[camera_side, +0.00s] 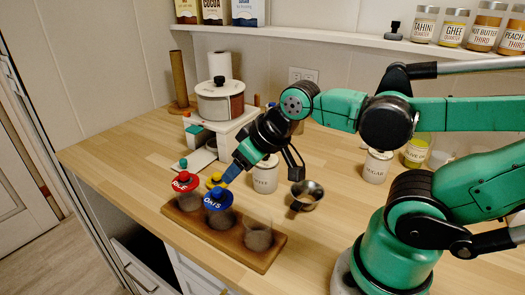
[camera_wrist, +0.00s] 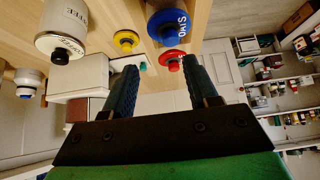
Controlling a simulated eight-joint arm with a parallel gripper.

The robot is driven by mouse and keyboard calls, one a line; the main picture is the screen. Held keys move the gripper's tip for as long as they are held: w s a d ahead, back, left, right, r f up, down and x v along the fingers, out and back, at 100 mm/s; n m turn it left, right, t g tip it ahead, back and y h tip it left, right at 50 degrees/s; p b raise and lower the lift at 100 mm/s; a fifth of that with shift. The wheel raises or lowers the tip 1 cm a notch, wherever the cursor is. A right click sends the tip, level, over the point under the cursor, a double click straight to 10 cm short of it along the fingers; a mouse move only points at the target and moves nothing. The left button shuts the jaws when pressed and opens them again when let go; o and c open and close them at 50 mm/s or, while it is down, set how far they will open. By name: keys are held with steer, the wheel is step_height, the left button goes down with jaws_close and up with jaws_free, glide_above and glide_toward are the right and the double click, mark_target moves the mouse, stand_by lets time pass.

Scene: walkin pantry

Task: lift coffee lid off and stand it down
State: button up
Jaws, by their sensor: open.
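A white canister (camera_side: 265,177) with dark lettering too small to read surely stands on the counter, just beyond the wooden jar tray; it seems to be the coffee canister. In the wrist view a white canister (camera_wrist: 62,22) with a pale lid and dark knob (camera_wrist: 60,56) is at the upper left. Its lid looks seated. My gripper (camera_side: 229,178) is open and tilted down to the left, near the blue OATS lid (camera_side: 218,198). In the wrist view its two fingers (camera_wrist: 159,64) are apart, with nothing visibly held between them.
The wooden tray (camera_side: 268,259) holds jars with red (camera_side: 181,182) and blue lids, and an open clear jar (camera_side: 258,236). A yellow lid (camera_side: 214,180) shows behind. A metal cup (camera_side: 306,194) and sugar canister (camera_side: 377,166) stand right. Counter (camera_side: 330,228) is clear right of the tray.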

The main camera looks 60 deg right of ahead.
steer(key=o, duration=0.7)
steer(key=g, duration=0.7)
glide_above(266, 158)
steer(key=shift+w+d+f, duration=0.2)
steer(key=shift+w+f, duration=0.1)
steer(key=shift+d+f, duration=0.15)
steer(key=shift+d, duration=0.1)
steer(key=shift+f, duration=2.75)
